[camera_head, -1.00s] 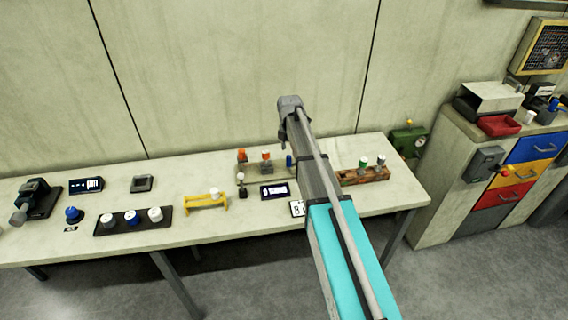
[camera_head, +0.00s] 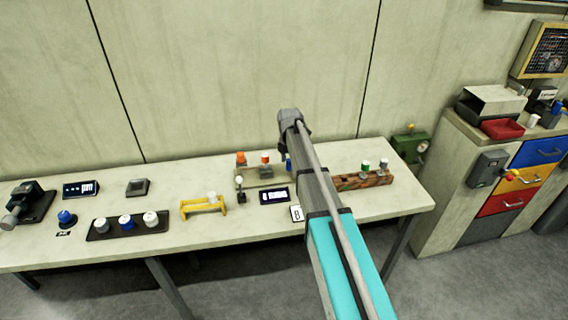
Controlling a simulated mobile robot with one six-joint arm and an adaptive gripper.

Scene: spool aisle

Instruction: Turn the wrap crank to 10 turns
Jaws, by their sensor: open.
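A small dark post with a pale ball knob (camera_head: 239,181) stands on the bench, left of a black display (camera_head: 274,196) with white characters too small to read surely. It may be the wrap crank; I cannot tell for sure. My arm rises from the lower right across the bench, and its grey upper end stands in front of the wall. My gripper's fingers do not show. The arm hides part of the bench and part of a blue-topped piece (camera_head: 288,163) behind the display.
The bench (camera_head: 150,260) also bears a yellow stand (camera_head: 203,207), a black tray (camera_head: 107,235) of knobs, a vise-like tool (camera_head: 27,203) and a wooden block (camera_head: 365,179) with capped pieces. A drawer cabinet (camera_head: 437,212) stands to the right. The bench's front left edge is clear.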

